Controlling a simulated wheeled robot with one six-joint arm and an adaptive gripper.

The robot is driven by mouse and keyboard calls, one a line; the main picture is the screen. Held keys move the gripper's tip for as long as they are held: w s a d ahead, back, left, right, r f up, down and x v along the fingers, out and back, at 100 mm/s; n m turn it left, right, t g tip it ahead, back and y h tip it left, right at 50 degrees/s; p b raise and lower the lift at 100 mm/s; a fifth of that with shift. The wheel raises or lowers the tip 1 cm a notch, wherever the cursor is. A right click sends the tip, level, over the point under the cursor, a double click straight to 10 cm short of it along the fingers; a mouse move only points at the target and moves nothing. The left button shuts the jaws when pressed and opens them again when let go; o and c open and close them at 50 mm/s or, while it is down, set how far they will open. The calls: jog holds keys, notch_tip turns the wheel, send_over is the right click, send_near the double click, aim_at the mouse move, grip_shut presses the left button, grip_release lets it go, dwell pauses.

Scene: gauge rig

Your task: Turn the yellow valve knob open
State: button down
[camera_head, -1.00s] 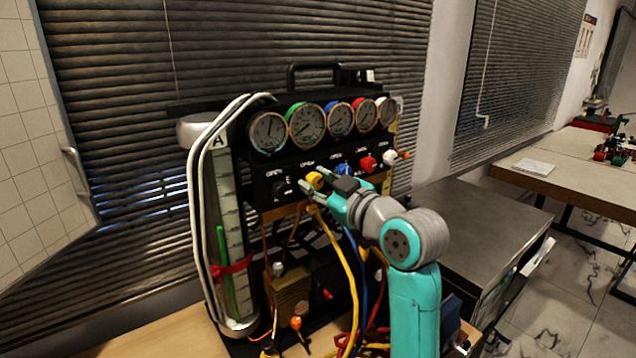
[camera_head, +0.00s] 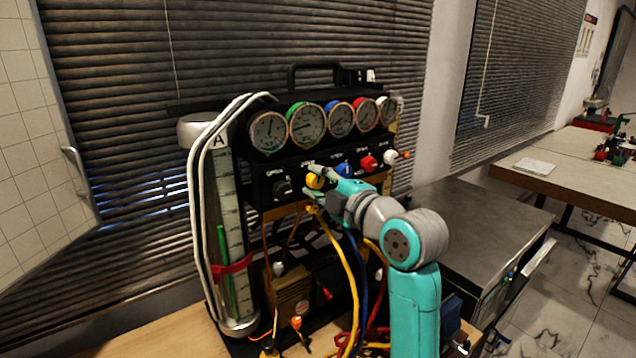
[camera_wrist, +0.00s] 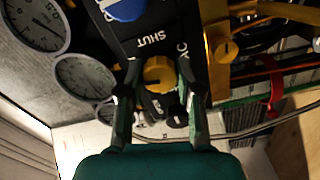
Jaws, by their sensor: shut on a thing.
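The yellow valve knob (camera_head: 314,181) is on the black front panel (camera_head: 262,187) of the gauge rig, below the row of round gauges. My gripper (camera_head: 311,181) reaches it from the right, with one finger above and one below the knob. In the wrist view the yellow knob (camera_wrist: 159,75) sits between the two fingers of my gripper (camera_wrist: 158,85), which are shut on its sides. The word SHUT is printed on the panel near the knob. Part of the knob is hidden by the fingers.
A black knob (camera_head: 282,188) is left of the yellow one; a blue knob (camera_head: 344,170), a red knob (camera_head: 368,163) and a white knob (camera_head: 390,157) are to its right. Yellow, blue and red hoses hang below. A steel cabinet (camera_head: 470,235) stands at right.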

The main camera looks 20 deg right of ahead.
jog(key=shift+n, duration=0.7)
jog(key=c, duration=0.8)
grip_release()
jog(key=shift+o, duration=0.2)
jog(key=shift+s, duration=0.15)
jog(key=v, duration=1.1)
jog(key=shift+s, duration=0.35)
jog(key=shift+d+f, duration=0.1)
jog(key=shift+d, duration=0.05)
